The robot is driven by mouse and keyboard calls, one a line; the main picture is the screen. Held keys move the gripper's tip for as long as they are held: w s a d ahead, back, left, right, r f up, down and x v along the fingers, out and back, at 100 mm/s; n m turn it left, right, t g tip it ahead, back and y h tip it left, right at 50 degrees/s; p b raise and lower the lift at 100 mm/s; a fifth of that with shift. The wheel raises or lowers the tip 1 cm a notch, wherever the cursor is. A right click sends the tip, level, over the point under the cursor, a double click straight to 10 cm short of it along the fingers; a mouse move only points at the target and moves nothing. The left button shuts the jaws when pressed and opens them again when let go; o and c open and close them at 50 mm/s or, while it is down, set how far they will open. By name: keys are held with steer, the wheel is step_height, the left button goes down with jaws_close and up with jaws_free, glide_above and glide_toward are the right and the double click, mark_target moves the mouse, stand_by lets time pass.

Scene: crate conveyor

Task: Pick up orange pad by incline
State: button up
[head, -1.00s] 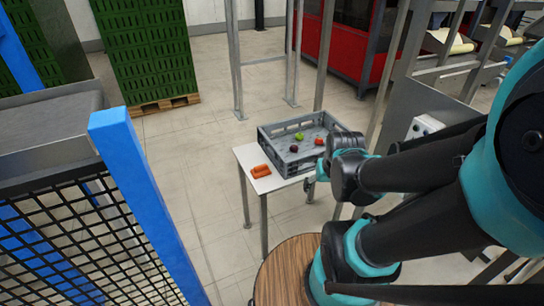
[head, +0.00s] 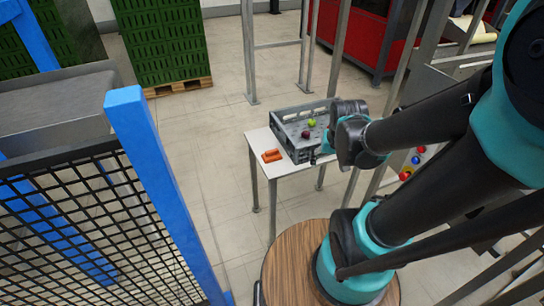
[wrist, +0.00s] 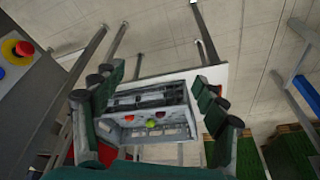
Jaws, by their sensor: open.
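An orange pad (head: 272,156) lies flat on the white table (head: 258,141), to the left of the grey crate, apart from it. It looks like a small block with a darker line along it. My gripper (wrist: 158,86) is open and empty, with its fingers spread to both sides of the wrist view. In the head view my wrist is by the right side of the crate, hiding part of it, and the fingers are barely visible.
The grey crate (head: 277,116) holds a green and a dark red round item; it also shows in the wrist view (wrist: 181,95). Metal posts stand behind the table. A blue post (head: 160,185) with black mesh is at left. Tiled floor between is clear.

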steer(key=w+a+r+m+g+h, duration=0.15)
steer(key=w+a+m, duration=0.35)
steer(key=w+a, duration=0.6)
steer(key=m+h, duration=0.3)
steer(key=m, duration=0.4)
glide_above(271, 150)
steer(key=s+a, duration=0.3)
steer(key=a, duration=0.3)
step_height(271, 150, down, 4)
steer(key=shift+y, duration=0.25)
steer(key=x, duration=1.1)
steer(key=shift+s+d+f, duration=0.15)
steer(key=shift+s, duration=0.05)
steer(key=shift+w+x, duration=0.2)
steer(key=shift+x, duration=2.4)
steer(key=shift+d, duration=0.1)
steer(key=c, duration=1.3)
step_height(271, 150, up, 20)
